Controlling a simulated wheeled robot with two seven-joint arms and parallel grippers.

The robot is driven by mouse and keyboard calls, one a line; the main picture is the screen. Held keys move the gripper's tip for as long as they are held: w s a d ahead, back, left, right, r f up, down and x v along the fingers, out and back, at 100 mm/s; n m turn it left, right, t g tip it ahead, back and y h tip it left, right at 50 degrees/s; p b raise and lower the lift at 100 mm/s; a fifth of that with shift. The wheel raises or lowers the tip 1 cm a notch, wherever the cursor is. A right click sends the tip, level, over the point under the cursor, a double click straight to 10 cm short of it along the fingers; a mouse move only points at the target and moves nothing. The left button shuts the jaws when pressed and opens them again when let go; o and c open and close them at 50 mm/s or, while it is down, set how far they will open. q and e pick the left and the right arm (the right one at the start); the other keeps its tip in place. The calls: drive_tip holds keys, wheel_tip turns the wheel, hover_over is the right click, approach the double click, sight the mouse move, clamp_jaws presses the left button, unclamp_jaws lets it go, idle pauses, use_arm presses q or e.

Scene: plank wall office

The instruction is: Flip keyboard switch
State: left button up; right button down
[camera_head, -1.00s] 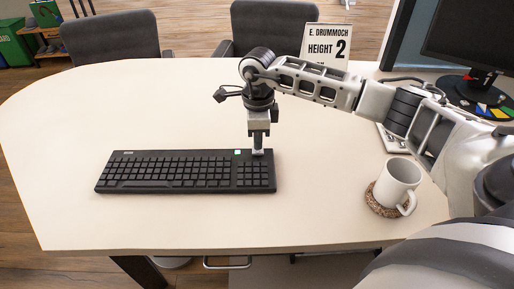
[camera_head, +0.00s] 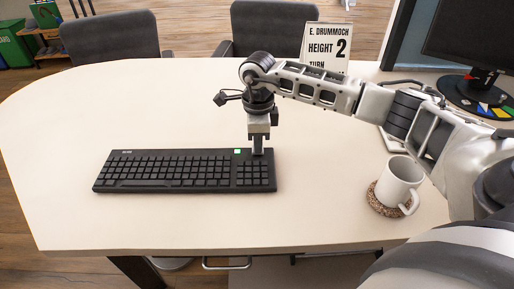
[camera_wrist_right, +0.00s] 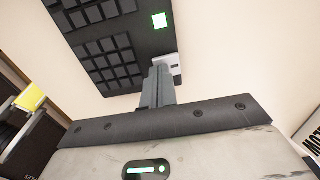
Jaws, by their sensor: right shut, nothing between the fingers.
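The black keyboard (camera_head: 185,172) lies flat on the table, with a lit green light (camera_head: 237,151) near its top right; the light also shows in the wrist view (camera_wrist_right: 160,20). A small pale switch (camera_wrist_right: 172,61) sits on the keyboard's edge beside that light, partly hidden by my fingers. My right gripper (camera_head: 258,151) is shut and empty, pointing down at the keyboard's top right edge. In the wrist view its fingertips (camera_wrist_right: 160,70) are right at the switch; I cannot tell whether they touch it. My left gripper is out of view.
A white mug (camera_head: 400,179) stands on a round coaster (camera_head: 384,205) at the right, below my right arm. A sign (camera_head: 325,46) stands at the back and a monitor (camera_head: 476,38) at the far right. The table's left side (camera_head: 70,120) is clear.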

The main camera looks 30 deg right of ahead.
drive_tip(key=shift+f, duration=0.3)
drive_tip(key=shift+r+p, duration=2.3)
drive_tip(key=shift+r, duration=1.25)
drive_tip(key=shift+f, duration=0.1)
